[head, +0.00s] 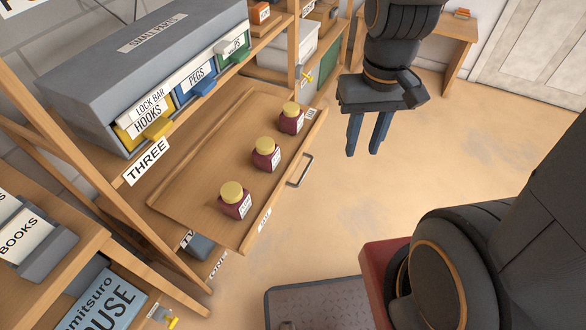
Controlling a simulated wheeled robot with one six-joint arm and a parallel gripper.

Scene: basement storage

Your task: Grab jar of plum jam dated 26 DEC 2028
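Three jars with gold lids, dark red contents and white labels stand upright in a row on a pulled-out wooden tray (190,187). They are the near jar (235,202), the middle jar (266,155) and the far jar (291,119). The label print is too small to read, so I cannot tell which bears 26 DEC 2028. My gripper (363,152) hangs fingers down, to the right of the far jar and apart from the tray. Its two blue fingers are spread with nothing between them.
The tray has a dark handle (301,171) on its right edge. A grey drawer cabinet (150,70) with pulls marked hooks and pegs stands above it at left. A wooden desk (450,27) is at the back. Open floor (450,140) lies at right.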

